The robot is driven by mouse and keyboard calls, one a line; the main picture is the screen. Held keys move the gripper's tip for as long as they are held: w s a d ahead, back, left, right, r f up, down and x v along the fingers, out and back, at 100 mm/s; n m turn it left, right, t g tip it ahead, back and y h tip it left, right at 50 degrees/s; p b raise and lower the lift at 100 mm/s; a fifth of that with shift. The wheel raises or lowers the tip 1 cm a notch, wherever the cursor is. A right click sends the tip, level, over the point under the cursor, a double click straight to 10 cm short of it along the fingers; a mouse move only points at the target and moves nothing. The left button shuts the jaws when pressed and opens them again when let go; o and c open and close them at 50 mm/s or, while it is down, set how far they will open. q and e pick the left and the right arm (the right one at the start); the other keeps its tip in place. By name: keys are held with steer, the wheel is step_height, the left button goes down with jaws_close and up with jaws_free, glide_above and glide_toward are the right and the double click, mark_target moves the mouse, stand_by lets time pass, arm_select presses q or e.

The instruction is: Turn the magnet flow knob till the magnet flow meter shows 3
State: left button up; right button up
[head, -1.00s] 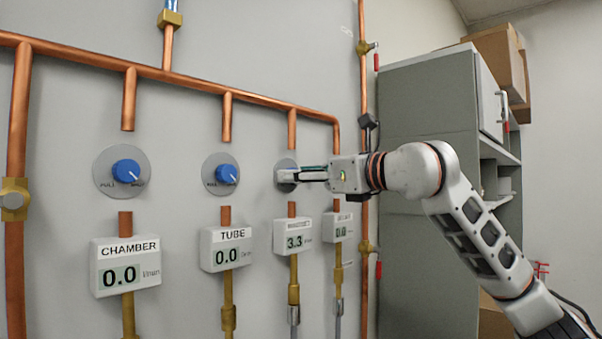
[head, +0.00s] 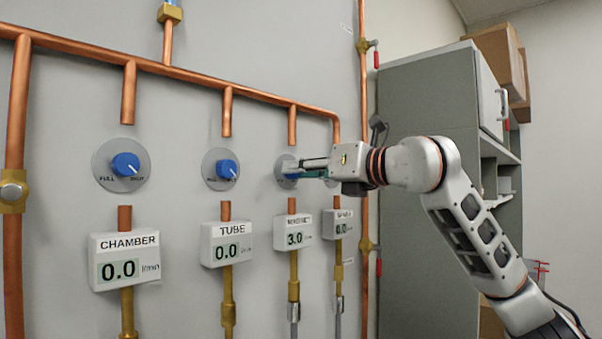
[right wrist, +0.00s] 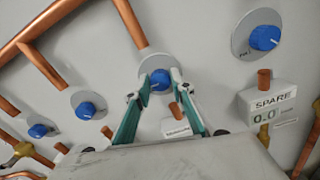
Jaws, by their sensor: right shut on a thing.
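The magnet flow knob (right wrist: 160,79) is blue on a round grey plate (head: 284,164) on the wall; in the head view my fingers mostly cover it. My right gripper (head: 293,169) is shut on this knob; in the right wrist view its two fingers (right wrist: 159,86) stand on either side of it. The magnet flow meter (head: 293,231), below the knob, reads 3.0 in the head view. In the right wrist view my gripper hides most of the meter. My left gripper is not in view.
The chamber knob (head: 125,165) and tube knob (head: 221,169) are to the left, above the chamber meter (head: 124,262) and tube meter (head: 226,244), both at 0.0. The spare knob (right wrist: 264,38) is close on the other side. A grey cabinet (head: 425,100) stands right.

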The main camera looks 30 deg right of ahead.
steer(key=o, duration=1.1)
steer(key=shift+s+d, duration=0.1)
steer(key=v, duration=1.1)
steer(key=shift+s, duration=0.35)
steer(key=shift+d, duration=0.1)
